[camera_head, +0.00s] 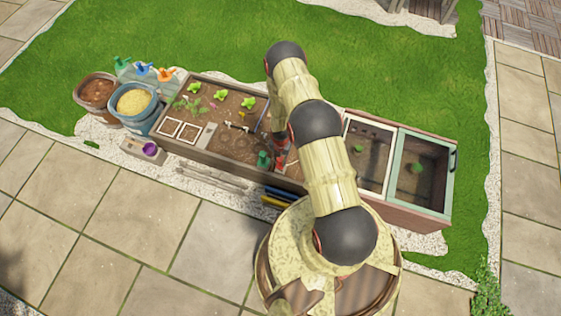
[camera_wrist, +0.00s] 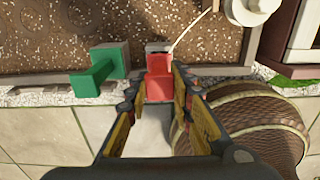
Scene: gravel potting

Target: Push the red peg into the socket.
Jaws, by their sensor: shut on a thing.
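The red peg (camera_wrist: 159,82) is between the two fingers of my gripper (camera_wrist: 160,72) in the wrist view, and the gripper is shut on it. A small grey piece (camera_wrist: 158,47) shows just beyond the peg's far end; I cannot tell whether it is the socket or whether the peg touches it. In the head view the red peg (camera_head: 281,158) is at the planter's front edge, beside my arm. My arm hides much of the gripper there. No socket opening can be made out.
A green peg-like piece (camera_wrist: 95,77) stands left of the red peg, near the planter's wooden edge. It also shows in the head view (camera_head: 263,160). Dark soil (camera_wrist: 110,22) lies beyond. A thin pale cord (camera_wrist: 190,32) runs up from the grey piece. A woven round surface (camera_wrist: 245,120) is close on the right.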

